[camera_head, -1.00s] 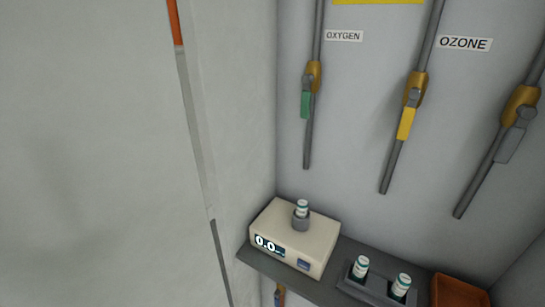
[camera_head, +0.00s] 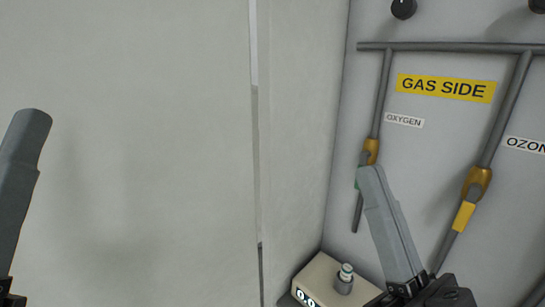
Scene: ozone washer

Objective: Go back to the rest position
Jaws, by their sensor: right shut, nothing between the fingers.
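My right gripper (camera_head: 372,174) points up in front of the gas panel, its grey fingers together with nothing between them. In the picture its tip overlaps the lower part of the oxygen valve and covers most of the green handle. I cannot tell whether it touches the valve. Part of my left gripper (camera_head: 34,116) shows at the left edge, in front of the pale wall. The view does not show whether its fingers are apart.
The oxygen valve (camera_head: 371,150) and the ozone valve (camera_head: 477,182) with its yellow handle hang on pipes under a "GAS SIDE" sign (camera_head: 445,88). A beige meter (camera_head: 322,273) holding a small vial (camera_head: 346,271) stands at the bottom. The left wall area looks clear.

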